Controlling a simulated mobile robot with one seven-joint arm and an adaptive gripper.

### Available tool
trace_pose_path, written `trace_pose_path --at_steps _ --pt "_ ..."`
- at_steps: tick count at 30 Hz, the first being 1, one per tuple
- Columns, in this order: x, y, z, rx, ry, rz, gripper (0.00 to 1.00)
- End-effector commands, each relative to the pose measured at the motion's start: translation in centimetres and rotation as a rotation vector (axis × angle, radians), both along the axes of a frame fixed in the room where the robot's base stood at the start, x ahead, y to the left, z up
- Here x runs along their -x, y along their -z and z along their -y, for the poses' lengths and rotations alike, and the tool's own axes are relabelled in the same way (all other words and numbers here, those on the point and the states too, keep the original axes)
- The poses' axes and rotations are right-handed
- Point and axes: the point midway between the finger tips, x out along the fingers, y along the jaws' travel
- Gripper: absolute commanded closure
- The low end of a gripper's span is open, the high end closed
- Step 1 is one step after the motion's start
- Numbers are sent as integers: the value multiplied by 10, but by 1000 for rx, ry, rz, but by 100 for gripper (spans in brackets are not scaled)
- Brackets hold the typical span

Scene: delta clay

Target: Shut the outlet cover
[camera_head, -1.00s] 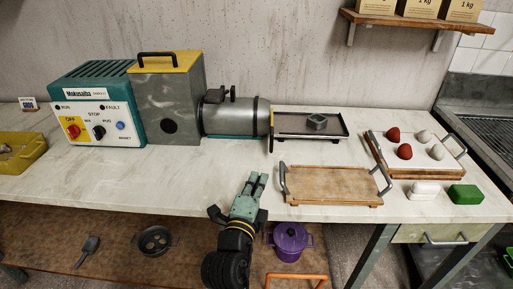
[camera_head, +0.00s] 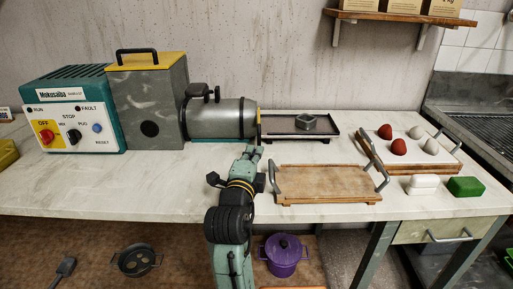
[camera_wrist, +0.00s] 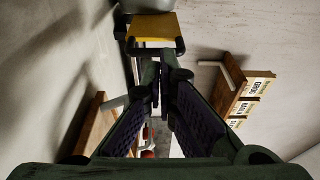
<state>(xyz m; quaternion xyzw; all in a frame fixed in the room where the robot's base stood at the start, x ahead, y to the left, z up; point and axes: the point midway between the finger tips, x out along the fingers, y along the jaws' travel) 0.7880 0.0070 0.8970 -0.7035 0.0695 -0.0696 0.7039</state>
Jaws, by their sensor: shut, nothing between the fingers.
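The machine's grey barrel (camera_head: 215,119) points right and ends in a thin upright plate with a yellow edge, which looks like the outlet cover (camera_head: 259,123). I see it almost edge-on and cannot tell its angle. My gripper (camera_head: 254,152) is shut and empty, just below and in front of the barrel's outlet end. A contact with the cover cannot be made out. In the wrist view my gripper's fingers (camera_wrist: 156,88) come together. Beyond them is a yellow panel (camera_wrist: 153,25) with a dark bar; I cannot tell which part of the machine it is.
A dark tray with a grey block (camera_head: 306,121) stands right of the outlet. A wooden tray with handles (camera_head: 325,181) lies close right of my gripper. A board with red and white lumps (camera_head: 372,156) is farther right. The table's front left is clear.

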Motion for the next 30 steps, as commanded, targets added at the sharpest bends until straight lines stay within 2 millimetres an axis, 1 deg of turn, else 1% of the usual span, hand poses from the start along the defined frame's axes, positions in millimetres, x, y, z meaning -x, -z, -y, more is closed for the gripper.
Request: trace_pose_path --at_steps 1,3,7,11,20,22,23,26,30 --pt "-9 -3 2 1 1 -2 100" --pt "-19 -2 5 2 1 -2 100" --pt "-31 -1 6 1 0 0 100" --pt "-36 0 7 1 0 0 100" --pt "-37 1 7 0 -1 0 100" --pt "-40 1 7 1 -1 0 100" --pt "-43 2 7 1 -1 0 100" --pt "-63 2 6 2 -2 2 100" --pt "-97 3 6 1 -2 1 100"
